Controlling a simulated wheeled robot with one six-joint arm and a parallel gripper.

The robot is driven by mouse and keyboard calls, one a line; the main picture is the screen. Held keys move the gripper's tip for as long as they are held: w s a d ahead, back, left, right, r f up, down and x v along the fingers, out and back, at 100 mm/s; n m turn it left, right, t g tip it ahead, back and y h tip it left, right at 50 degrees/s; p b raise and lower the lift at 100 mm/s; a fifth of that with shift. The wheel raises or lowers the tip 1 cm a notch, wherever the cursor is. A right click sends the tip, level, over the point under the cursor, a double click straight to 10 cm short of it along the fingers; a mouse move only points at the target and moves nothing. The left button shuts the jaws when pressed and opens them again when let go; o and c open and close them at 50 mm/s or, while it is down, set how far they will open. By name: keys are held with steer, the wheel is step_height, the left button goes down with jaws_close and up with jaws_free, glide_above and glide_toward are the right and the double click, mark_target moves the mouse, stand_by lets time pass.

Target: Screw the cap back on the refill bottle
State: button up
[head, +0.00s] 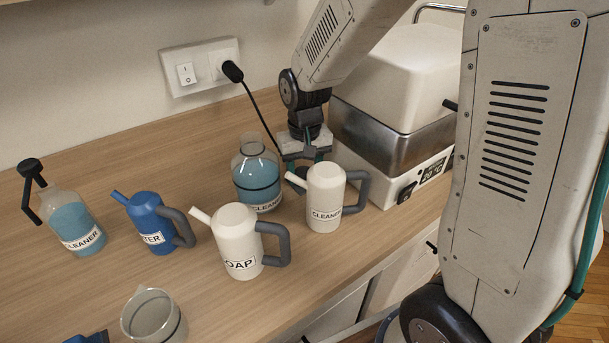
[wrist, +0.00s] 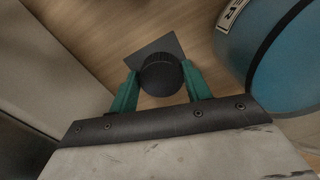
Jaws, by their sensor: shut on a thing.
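The refill bottle (head: 257,183) is clear with blue liquid, a dark band and a CLEANER label. It stands upright on the counter, and no cap shows on its neck. Its blue side is at the right of the wrist view (wrist: 285,60). My gripper (head: 304,165) is low beside the bottle, to its right, partly hidden behind a white can. In the wrist view my gripper (wrist: 160,72) has its teal fingers shut on the round black cap (wrist: 161,76). A dark grey square pad (wrist: 166,43) lies beneath the cap; whether they touch is unclear.
A white CLEANER can (head: 325,197) stands just in front of my gripper. A SOAP can (head: 239,243), a blue can (head: 150,222) and a pump bottle (head: 74,224) stand left. A white-and-steel appliance (head: 394,140) is close on the right. A black cable (head: 262,120) hangs behind the bottle.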

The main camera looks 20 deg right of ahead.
mark_target(305, 172)
steer(key=shift+r, duration=2.5)
